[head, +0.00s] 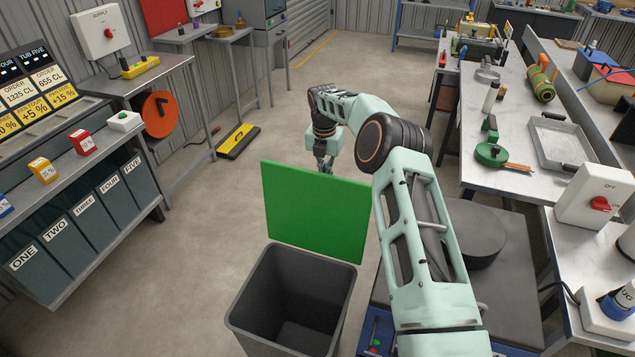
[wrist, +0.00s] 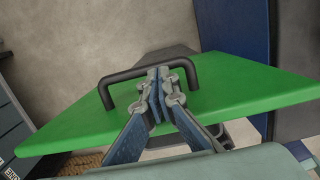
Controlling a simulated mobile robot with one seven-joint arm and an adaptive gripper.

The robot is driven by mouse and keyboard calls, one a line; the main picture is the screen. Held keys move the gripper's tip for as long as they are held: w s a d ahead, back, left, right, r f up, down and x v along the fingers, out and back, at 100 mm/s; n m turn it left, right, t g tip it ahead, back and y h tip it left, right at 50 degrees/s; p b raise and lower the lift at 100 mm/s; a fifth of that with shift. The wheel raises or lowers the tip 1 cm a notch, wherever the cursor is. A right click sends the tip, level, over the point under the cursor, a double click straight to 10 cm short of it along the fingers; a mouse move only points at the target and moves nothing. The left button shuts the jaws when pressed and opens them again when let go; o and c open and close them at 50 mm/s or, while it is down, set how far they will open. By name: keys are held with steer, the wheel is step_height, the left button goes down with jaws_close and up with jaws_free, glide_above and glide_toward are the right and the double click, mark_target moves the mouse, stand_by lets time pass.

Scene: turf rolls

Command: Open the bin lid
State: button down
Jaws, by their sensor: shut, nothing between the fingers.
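The green bin lid (head: 315,212) stands raised, close to upright, at the back edge of the dark grey bin (head: 290,280). The bin's mouth is open and its inside looks empty. My gripper (head: 325,164) is just behind the lid's top edge in the head view. In the wrist view the lid (wrist: 235,88) carries a black bar handle (wrist: 122,77). My gripper (wrist: 160,88) is shut there with its fingertips by the middle of the handle, holding nothing. I cannot tell whether the fingers touch the handle or lid. The handle is hidden in the head view.
A workbench with tools (head: 500,120) runs along the right. A shelf with dark numbered bins (head: 85,220) stands on the left. A yellow and black floor block (head: 238,141) lies behind the bin. The floor between bin and shelf is clear.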

steer(key=shift+w+d+f, duration=0.15)
steer(key=shift+w+d, duration=0.1)
steer(key=shift+w, duration=0.35)
steer(key=shift+w+d+f, duration=0.15)
steer(key=shift+w+d, duration=0.05)
steer(key=shift+w, duration=0.35)
